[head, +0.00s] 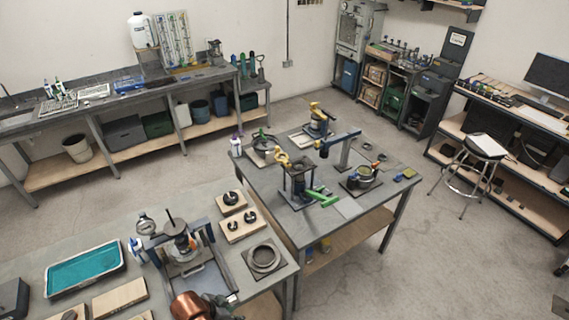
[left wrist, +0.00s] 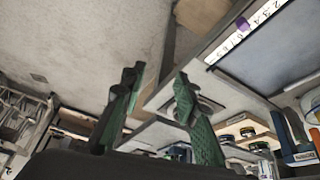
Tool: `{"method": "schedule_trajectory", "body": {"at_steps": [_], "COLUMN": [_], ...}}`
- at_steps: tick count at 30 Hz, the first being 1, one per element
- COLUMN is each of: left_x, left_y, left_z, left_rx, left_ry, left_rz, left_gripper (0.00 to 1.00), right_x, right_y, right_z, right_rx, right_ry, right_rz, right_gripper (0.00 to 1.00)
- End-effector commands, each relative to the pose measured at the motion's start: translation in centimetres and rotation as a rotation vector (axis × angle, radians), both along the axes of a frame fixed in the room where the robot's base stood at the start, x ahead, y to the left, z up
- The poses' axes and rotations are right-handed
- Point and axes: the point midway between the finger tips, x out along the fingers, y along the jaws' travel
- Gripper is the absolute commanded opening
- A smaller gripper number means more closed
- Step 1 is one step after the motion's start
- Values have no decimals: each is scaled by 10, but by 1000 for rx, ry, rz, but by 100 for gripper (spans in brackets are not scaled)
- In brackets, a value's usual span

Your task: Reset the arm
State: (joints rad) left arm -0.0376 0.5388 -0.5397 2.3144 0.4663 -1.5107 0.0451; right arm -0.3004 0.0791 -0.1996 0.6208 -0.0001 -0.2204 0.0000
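Several bench devices with arms or levers show in the head view; I cannot tell which one is the task's arm. A dark stand with a yellow top (head: 283,160) and a green handle (head: 322,197) is at the middle table's near side. A device with a blue arm (head: 340,139) stands behind it to the right. A yellow-topped device (head: 317,115) is at the back. A press-like frame (head: 181,245) with a dial is on the near table. My left gripper (left wrist: 160,85) has two green fingers apart, with nothing between them. My right gripper is not in view.
The middle table (head: 345,208) and near table (head: 215,276) stand close together. A teal-filled tray (head: 50,292) lies at the left. A stool (head: 485,147) stands at the right. The floor (head: 440,235) right of the tables is clear. A numbered strip (left wrist: 240,35) shows in the left wrist view.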

Motion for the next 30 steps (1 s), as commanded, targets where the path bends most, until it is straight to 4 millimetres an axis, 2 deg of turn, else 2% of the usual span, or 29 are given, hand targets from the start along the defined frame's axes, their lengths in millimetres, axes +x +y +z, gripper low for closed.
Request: {"method": "schedule_trajectory", "body": {"at_steps": [6, 12, 20, 26, 30], "left_x": [-42, -89, -150, -134, -129], "left_y": [69, 128, 184, 182, 180], "left_z": [-5, -12, -16, -85, -138], "left_rx": [-8, 50, 137, 140, 140], "left_ry": [-7, 19, 64, 84, 102], "left_rz": [343, 564, 763, 746, 737], "left_gripper": [28, 28, 28, 28, 28], "right_x": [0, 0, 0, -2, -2], "right_y": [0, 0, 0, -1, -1], "right_z": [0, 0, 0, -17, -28], "right_rx": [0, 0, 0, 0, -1], "right_ry": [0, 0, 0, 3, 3], "right_rz": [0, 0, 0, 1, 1], "right_gripper": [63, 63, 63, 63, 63]}}
